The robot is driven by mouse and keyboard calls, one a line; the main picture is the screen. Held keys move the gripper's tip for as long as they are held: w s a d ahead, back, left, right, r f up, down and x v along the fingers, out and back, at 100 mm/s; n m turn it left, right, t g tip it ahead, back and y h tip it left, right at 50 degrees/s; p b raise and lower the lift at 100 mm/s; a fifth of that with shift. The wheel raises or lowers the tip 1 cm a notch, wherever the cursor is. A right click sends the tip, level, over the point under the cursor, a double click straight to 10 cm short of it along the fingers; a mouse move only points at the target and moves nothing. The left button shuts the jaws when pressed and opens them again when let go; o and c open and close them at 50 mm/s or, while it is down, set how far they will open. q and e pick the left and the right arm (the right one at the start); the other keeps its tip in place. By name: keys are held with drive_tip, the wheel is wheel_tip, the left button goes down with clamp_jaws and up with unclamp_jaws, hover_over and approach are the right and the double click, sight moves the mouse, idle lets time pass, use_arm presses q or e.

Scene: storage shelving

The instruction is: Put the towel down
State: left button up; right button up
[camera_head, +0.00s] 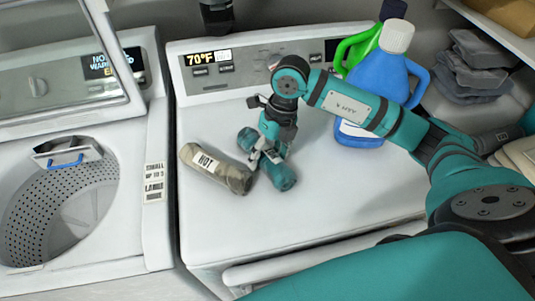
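A rolled teal towel (281,177) is at my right gripper (264,154), over the top of the white dryer (340,200). The fingers are around the middle of the roll, and its two ends stick out on either side. I cannot tell whether the roll touches the dryer top. A rolled grey-beige towel (236,180) with a white label reading "HOT" lies on the dryer just left of the teal one, roughly parallel to it. My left gripper does not show.
A blue jug (380,80) and a green jug (354,50) stand at the back right of the dryer. An open washer (105,215) is on the left. Folded grey cloths (470,75) are at the right. The dryer's front right top is clear.

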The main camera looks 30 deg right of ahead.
drive_tip(key=shift+r, duration=0.3)
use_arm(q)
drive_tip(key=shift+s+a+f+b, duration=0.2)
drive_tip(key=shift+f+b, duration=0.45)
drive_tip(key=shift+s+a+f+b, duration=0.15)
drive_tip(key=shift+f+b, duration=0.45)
use_arm(e)
drive_tip(key=v, duration=1.1)
drive_tip(key=shift+r, duration=0.35)
drive_tip(key=shift+d, duration=0.1)
